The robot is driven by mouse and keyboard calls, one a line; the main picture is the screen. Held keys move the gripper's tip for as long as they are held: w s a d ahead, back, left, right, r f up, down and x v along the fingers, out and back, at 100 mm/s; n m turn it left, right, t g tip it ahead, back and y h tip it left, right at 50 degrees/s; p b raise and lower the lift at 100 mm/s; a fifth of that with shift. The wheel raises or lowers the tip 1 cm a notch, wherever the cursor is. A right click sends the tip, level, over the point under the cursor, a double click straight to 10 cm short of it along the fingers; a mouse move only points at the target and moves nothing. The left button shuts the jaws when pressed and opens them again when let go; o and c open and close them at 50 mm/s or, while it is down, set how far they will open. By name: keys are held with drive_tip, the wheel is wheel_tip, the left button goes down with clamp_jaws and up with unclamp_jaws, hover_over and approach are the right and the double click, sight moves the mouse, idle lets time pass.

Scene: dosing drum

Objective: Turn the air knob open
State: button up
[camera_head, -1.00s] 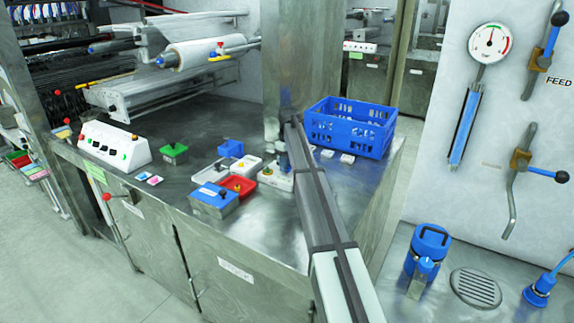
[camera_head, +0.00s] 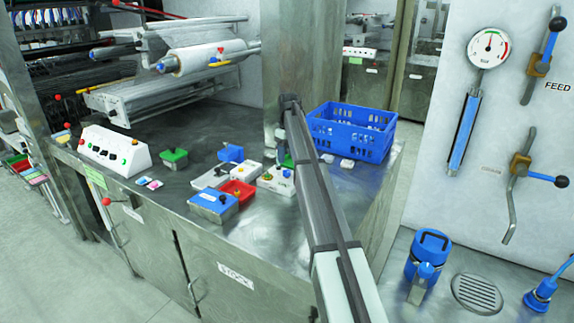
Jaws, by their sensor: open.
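Several small boxes with knobs stand on the steel worktop, and I cannot read which one is the air knob. A white box (camera_head: 269,184) with a small knob on top sits just below my gripper (camera_head: 281,136). A red box (camera_head: 229,188), a blue box with a dark knob (camera_head: 204,206), a green box (camera_head: 168,159) and a grey box (camera_head: 205,180) stand to its left. My gripper hangs at the far end of my arm, open, apart from the boxes and above the white one. My arm hides part of the worktop to its right.
A blue crate (camera_head: 352,130) stands behind and right of my arm. A white button panel (camera_head: 112,151) is at left. A film roller (camera_head: 205,57) is behind. A gauge (camera_head: 488,47) and lever valves (camera_head: 520,165) are on the right wall.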

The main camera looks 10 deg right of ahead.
wheel_tip(320, 180, up, 7)
idle(0.3)
drive_tip(key=shift+f, duration=0.1)
